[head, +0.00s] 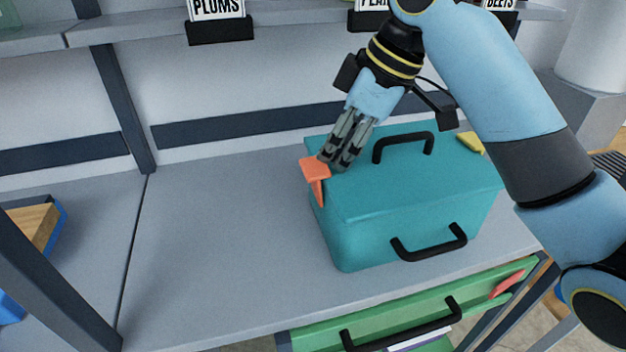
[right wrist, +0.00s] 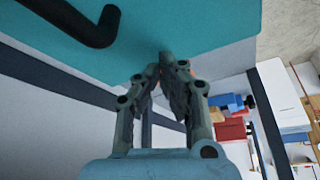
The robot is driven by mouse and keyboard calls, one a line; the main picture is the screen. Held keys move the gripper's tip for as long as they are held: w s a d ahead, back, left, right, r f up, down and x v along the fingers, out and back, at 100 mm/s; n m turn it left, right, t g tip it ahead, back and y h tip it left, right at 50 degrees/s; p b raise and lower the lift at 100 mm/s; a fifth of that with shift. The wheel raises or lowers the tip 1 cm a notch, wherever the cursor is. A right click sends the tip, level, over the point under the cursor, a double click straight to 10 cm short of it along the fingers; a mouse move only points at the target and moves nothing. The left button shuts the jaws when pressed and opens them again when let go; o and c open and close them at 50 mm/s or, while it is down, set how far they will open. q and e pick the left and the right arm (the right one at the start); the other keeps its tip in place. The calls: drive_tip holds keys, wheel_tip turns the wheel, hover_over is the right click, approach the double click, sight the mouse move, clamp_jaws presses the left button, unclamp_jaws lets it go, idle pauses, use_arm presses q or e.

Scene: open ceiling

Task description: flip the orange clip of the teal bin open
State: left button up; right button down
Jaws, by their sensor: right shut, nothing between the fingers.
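The teal bin (head: 400,195) stands on the grey shelf with its lid on. Its orange clip (head: 315,172) sits at the left edge of the lid, with a part hanging down the side. My right gripper (head: 332,163) is shut and empty, its fingertips at the clip's upper part; I cannot tell whether they touch it. In the right wrist view the fingertips (right wrist: 165,66) meet near the lid's edge, with the teal bin (right wrist: 190,25) above them. The clip is mostly hidden behind the fingers there. My left gripper is not in view.
A black handle (head: 403,142) is on the lid and another (head: 430,243) on the bin's front. A yellow clip (head: 471,142) is at the lid's right. A green drawer (head: 400,310) lies below. The grey shelf (head: 220,220) left of the bin is clear.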

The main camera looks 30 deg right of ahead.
sight(303, 169)
drive_tip(key=shift+w+a+f, duration=0.1)
drive_tip(key=shift+w+a, duration=0.15)
drive_tip(key=shift+a, duration=0.75)
drive_tip(key=shift+w+a+f, duration=0.15)
drive_tip(key=shift+a+f, duration=0.05)
drive_tip(key=shift+a, duration=0.4)
drive_tip(key=shift+w+a+f, duration=0.1)
drive_tip(key=shift+a+f, duration=0.05)
drive_tip(key=shift+a, duration=0.4)
drive_tip(key=r+p, duration=0.2)
drive_tip(key=p, duration=0.1)
drive_tip(key=r+p, duration=0.3)
drive_tip(key=d+r+p, duration=0.1)
drive_tip(key=r+p, duration=0.1)
drive_tip(key=p, duration=0.1)
drive_tip(key=shift+s+d+r+p, duration=0.1)
drive_tip(key=shift+r+p, duration=0.05)
drive_tip(key=shift+p, duration=0.25)
idle(0.5)
idle(0.5)
